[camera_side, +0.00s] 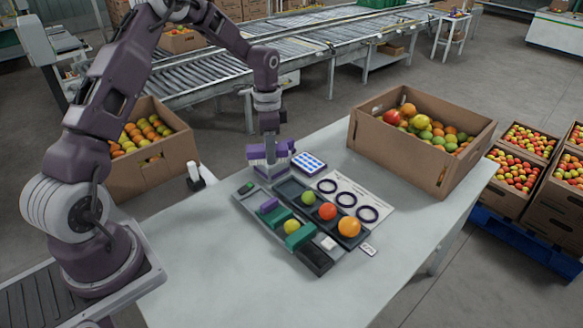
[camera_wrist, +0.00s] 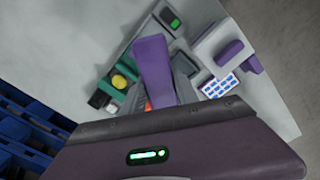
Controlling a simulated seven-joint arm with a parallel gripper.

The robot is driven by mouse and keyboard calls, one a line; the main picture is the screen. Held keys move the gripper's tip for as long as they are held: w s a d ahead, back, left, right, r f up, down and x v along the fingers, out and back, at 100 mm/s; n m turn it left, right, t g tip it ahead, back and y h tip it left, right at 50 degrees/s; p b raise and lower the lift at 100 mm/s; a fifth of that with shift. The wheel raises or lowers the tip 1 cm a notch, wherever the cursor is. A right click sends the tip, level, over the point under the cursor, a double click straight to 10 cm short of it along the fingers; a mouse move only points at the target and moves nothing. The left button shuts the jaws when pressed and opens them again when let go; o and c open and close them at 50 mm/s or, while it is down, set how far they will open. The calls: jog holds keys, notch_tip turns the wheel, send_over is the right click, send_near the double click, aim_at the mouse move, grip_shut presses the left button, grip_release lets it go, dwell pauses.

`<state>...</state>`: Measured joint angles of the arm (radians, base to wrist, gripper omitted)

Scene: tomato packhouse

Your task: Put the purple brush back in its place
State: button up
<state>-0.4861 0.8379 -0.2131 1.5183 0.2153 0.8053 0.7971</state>
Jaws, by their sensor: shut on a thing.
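The purple brush (camera_side: 257,154) is in my gripper (camera_side: 270,152), which is shut on it above the far left edge of the table's workstation. In the side view purple shows on both sides of the grey fingers. A grey block (camera_side: 270,173) is directly below; I cannot tell whether the brush touches it. In the wrist view a long purple shape (camera_wrist: 152,65) stands in front of the tray, and a pale grey part with purple (camera_wrist: 230,50) is to its right. Another small purple piece (camera_side: 268,205) lies among the green holders.
A dark tray (camera_side: 290,186) carries a green, a red and an orange fruit. A ringed sheet (camera_side: 378,193) and a fruit carton (camera_side: 400,152) are to the right. The front table is clear.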

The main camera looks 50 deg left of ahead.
jog(key=n, duration=0.2)
send_over(238, 183)
jog(key=shift+a+f, duration=0.1)
jog(key=shift+f, duration=7.55)
jog(key=shift+f, duration=0.35)
jog(key=o, duration=1.3)
jog(key=shift+c, duration=0.2)
jog(key=c, duration=0.3)
